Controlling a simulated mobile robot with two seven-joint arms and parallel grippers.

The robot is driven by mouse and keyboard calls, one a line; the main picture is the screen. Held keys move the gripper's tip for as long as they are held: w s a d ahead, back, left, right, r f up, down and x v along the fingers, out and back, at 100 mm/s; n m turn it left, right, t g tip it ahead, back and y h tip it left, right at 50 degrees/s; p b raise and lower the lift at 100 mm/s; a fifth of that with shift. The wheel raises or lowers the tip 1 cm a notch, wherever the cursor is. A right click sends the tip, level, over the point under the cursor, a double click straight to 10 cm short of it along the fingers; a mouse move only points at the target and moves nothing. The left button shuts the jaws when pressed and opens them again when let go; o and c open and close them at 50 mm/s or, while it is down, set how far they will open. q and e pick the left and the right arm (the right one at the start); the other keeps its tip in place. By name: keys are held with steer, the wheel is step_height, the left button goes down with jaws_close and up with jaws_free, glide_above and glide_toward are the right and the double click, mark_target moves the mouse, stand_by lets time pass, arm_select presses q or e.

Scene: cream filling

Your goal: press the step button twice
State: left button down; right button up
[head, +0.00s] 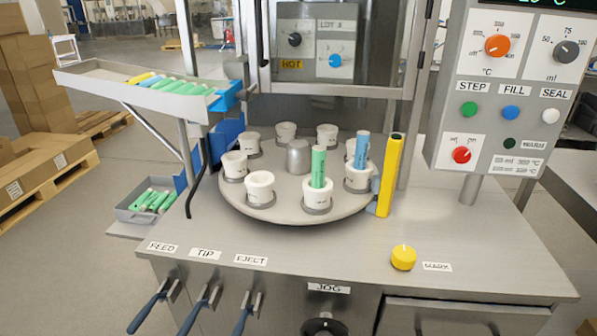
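The green STEP button (469,109) is on the grey control panel (450,140) at the upper right, under its STEP label. A blue button (511,113) under FILL and a white button (550,116) under SEAL sit to its right in the same row. The round turntable (290,211) carries several white cups in grey rings. A green tube (318,167) stands in a front cup and a blue tube (361,150) in or behind the cup to its right. Neither of my grippers is in view.
A yellow post (389,175) stands right of the turntable. A yellow knob (403,257) sits on the bare front deck (480,230). A sloped tray (90,80) with tubes is at left, above a grey bin (130,212). Blue-handled levers (200,310) hang in front.

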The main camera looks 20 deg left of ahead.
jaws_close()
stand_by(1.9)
